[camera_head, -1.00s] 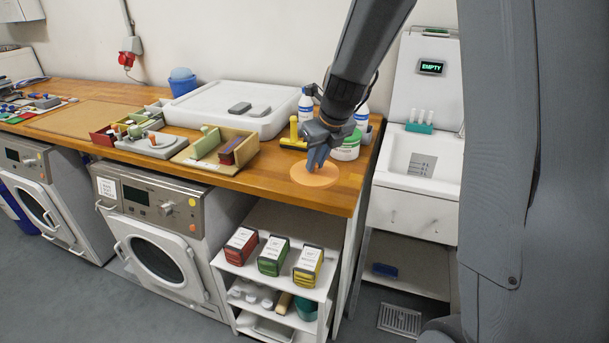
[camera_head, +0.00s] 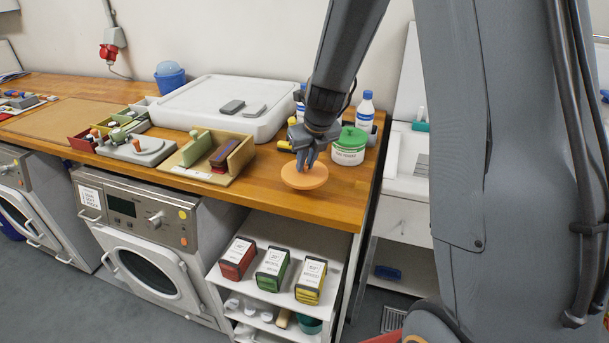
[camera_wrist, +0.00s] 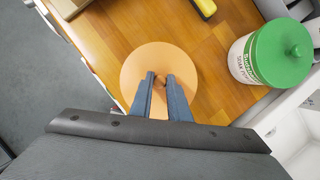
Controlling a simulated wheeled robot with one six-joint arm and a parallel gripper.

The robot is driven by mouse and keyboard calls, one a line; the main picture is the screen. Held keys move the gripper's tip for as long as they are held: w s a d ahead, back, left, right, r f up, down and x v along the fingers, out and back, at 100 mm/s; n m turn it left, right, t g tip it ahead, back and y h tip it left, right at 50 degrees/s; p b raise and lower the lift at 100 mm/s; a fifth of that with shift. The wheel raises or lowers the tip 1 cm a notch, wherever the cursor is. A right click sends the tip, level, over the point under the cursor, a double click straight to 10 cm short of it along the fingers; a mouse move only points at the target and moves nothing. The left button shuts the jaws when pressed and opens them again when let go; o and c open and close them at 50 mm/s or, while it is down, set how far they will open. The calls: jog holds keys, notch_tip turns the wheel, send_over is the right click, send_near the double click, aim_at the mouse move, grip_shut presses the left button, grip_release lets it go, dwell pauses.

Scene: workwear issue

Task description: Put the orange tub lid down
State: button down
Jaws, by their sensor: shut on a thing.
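The orange tub lid (camera_head: 304,177) is a flat round disc with a small knob, at the right end of the wooden counter. My gripper (camera_head: 306,164) points down and is shut on the lid's knob. In the wrist view the lid (camera_wrist: 140,62) shows below my fingers (camera_wrist: 160,80), with the knob between the fingertips. The lid looks level. I cannot tell whether it touches the counter or hangs just above it.
A white tub with a green lid (camera_head: 349,147) stands close right of the lid. A wooden tray (camera_head: 236,163) lies to the left, and a large white tray (camera_head: 222,103) behind. Bare counter (camera_head: 270,193) lies in front and to the left. The counter's front edge is near.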

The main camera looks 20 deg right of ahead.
aim_at(306, 173)
jog(key=shift+f+b, duration=0.5)
jog(key=shift+f, duration=1.75)
jog(key=shift+f, duration=0.1)
jog(key=c, duration=1.7)
grip_release()
jog(key=shift+o, duration=0.2)
jog(key=v, duration=1.1)
jog(key=shift+s+d+r, duration=0.1)
jog(key=shift+r, duration=0.15)
jog(key=s+f+n+g, duration=0.1)
jog(key=s+n, duration=0.9)
jog(key=n, duration=0.7)
jog(key=s+a+f+n+g, duration=0.1)
jog(key=s+f+n, duration=0.1)
jog(key=s+n, duration=0.8)
jog(key=n, duration=0.6)
jog(key=shift+f+n+g+h, duration=0.25)
jog(key=shift+n+g+h, duration=0.05)
jog(key=shift+n+h, duration=0.1)
